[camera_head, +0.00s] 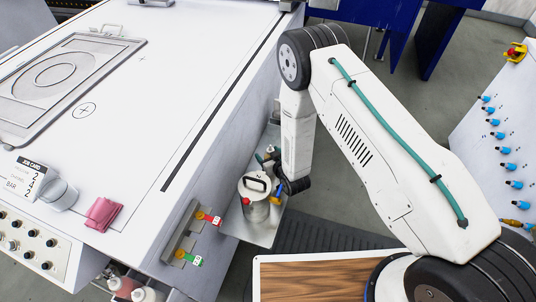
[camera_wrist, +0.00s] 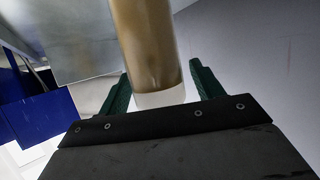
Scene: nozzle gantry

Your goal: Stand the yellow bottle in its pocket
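The yellow bottle (camera_wrist: 152,45) shows in the wrist view as a tan-yellow cylinder with a white end (camera_wrist: 160,97) close to my gripper's palm. It runs up out of the top of that picture, slightly tilted. In the head view my gripper (camera_head: 292,186) is low beside the white table's right side. The bottle cannot be made out clearly there. I cannot identify its pocket in either view.
A metal pot with a handle (camera_head: 257,206) stands on a low grey shelf (camera_head: 262,236) right by my gripper. The large white table (camera_head: 190,75) rises at the left. Red and green tags (camera_head: 203,218) stick out from its side. Two pale-topped containers (camera_head: 148,293) sit at the lower left.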

